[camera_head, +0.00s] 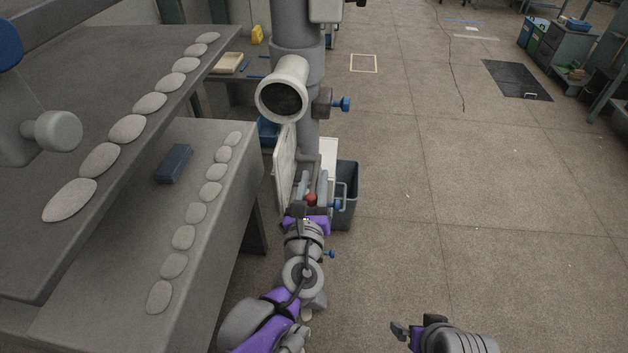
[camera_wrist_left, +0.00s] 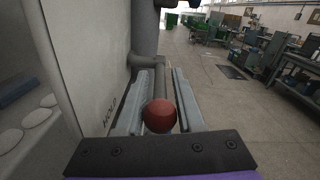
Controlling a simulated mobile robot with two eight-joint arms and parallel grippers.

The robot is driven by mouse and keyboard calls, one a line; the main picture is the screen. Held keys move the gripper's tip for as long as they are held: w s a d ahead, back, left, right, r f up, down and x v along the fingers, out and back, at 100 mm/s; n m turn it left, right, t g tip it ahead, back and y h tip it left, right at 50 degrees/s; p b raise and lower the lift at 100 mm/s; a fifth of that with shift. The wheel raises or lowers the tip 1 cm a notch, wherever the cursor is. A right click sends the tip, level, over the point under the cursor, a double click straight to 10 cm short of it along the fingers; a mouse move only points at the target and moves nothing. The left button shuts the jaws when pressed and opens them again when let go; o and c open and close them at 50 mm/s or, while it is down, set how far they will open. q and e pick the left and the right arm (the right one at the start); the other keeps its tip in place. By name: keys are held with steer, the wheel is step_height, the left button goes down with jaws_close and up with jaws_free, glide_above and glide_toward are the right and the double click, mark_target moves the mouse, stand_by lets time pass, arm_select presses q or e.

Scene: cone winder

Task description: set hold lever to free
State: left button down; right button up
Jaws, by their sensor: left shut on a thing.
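The hold lever ends in a red ball knob (camera_wrist_left: 160,116), which also shows in the head view (camera_head: 311,199) beside the machine's column. In the left wrist view its rod runs back from the knob between my two grey fingers. My left gripper (camera_head: 312,190) is shut on the hold lever; the wrist view shows its fingers (camera_wrist_left: 158,98) on either side. A pale panel (camera_wrist_left: 85,60) left of the lever bears the word HOLD. Any mark for free is not visible. My right gripper (camera_head: 402,330) is low in the head view, away from the lever, its opening unclear.
A grey column (camera_head: 297,45) with a round tube (camera_head: 283,90) stands above the lever. A dark bin (camera_head: 347,195) is just right of it. Grey shelves with pale oval pads and a blue block (camera_head: 174,164) fill the left. Open floor (camera_head: 450,200) lies right.

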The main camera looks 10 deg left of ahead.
mark_target(317, 160)
arm_select(q)
steer(key=shift+r, duration=0.1)
stand_by(0.3)
steer(key=shift+r+g+p, duration=0.5)
steer(key=shift+r+g, duration=0.1)
steer(key=shift+g, duration=0.4)
steer(key=shift+w+r+g+b, duration=0.3)
steer(key=shift+r+g, duration=0.35)
steer(key=shift+g, duration=0.6)
steer(key=shift+w+r+g+b, duration=0.15)
steer(key=shift+w+r+g, duration=0.35)
steer(key=shift+g, duration=0.75)
steer(key=shift+s+r, duration=0.1)
steer(key=shift+s, duration=0.05)
steer(key=c, duration=0.8)
jaws_free()
steer(key=shift+c, duration=0.2)
steer(key=v, duration=1)
steer(key=shift+s+r, duration=0.3)
